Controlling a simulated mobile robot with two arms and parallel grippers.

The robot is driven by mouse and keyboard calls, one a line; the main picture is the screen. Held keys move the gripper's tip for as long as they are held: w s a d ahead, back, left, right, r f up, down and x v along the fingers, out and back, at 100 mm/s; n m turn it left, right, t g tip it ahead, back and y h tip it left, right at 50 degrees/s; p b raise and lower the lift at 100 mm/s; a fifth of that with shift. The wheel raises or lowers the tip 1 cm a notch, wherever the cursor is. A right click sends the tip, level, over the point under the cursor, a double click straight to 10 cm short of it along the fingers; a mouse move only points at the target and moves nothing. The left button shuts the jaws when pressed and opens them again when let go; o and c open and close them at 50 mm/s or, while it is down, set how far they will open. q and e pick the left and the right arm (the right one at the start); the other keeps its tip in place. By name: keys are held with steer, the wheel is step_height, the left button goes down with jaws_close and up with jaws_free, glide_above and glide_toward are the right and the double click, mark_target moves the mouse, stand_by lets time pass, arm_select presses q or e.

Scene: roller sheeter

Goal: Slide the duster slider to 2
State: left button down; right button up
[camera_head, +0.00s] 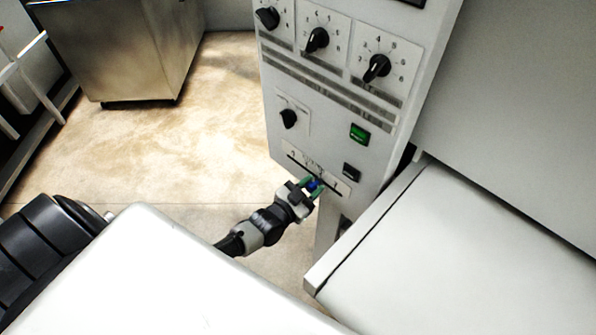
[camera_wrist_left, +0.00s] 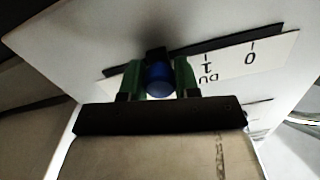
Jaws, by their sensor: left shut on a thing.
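The duster slider has a blue knob (camera_head: 313,185) on the white scale plate (camera_head: 340,186), low on the front of the machine's control panel. My left gripper (camera_head: 310,187) has its green fingers on either side of this knob and is shut on it. In the left wrist view the blue knob (camera_wrist_left: 159,79) sits between the fingers (camera_wrist_left: 158,76). The plate (camera_wrist_left: 270,48) there appears upside down, with 0 and 1 readable to the right of the knob. The knob is beyond the 1, away from 0. The marking behind it is hidden. My right gripper is not in view.
A white table with a metal edge (camera_head: 365,226) stands right of the panel. Floor is open to the left.

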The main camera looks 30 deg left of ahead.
arm_select(q)
steer(key=c, duration=0.8)
jaws_free()
steer(key=b+v, duration=0.1)
steer(key=v, duration=1)
steer(key=shift+d+f, duration=0.1)
steer(key=shift+f, duration=0.05)
